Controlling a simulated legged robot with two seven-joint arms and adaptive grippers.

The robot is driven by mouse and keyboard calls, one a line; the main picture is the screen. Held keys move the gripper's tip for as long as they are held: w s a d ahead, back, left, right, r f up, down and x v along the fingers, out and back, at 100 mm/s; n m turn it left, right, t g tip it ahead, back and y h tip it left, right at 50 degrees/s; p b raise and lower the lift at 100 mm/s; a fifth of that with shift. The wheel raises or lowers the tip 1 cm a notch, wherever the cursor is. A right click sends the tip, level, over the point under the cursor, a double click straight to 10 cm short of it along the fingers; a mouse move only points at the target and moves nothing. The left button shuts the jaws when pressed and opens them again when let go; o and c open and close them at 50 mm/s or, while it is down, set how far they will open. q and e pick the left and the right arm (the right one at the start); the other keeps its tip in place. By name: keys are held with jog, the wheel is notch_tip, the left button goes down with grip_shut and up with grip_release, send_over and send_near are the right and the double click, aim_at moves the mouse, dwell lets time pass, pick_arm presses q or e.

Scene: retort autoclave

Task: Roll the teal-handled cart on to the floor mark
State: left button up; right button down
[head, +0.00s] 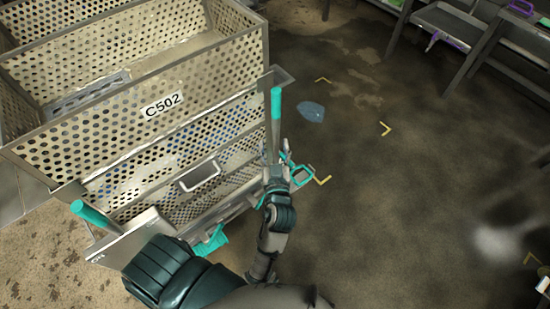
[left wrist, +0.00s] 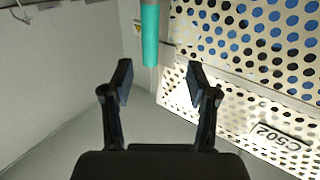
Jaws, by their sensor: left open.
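The cart (head: 40,150) is a pale perforated metal basket cart labelled C502, at the left of the head view. It has an upright teal handle (head: 276,104) at its right corner and another teal handle (head: 92,214) at its near left corner. Contact cannot be told. Yellow corner marks (head: 385,129) lie on the floor right of the cart.
A blue patch (head: 311,112) lies on the floor among the yellow corners. A dark bench (head: 445,25) with purple-handled items stands at the upper right. The stained dark floor (head: 410,210) between is open. Another yellow mark (head: 528,258) is at the lower right.

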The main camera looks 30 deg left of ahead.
pick_arm(q)
jog(key=b+v, duration=0.1)
jog(key=v, duration=0.3)
jog(key=shift+w, duration=0.1)
jog(key=shift+f+b, duration=0.15)
jog(key=shift+b, duration=0.15)
dwell(0.5)
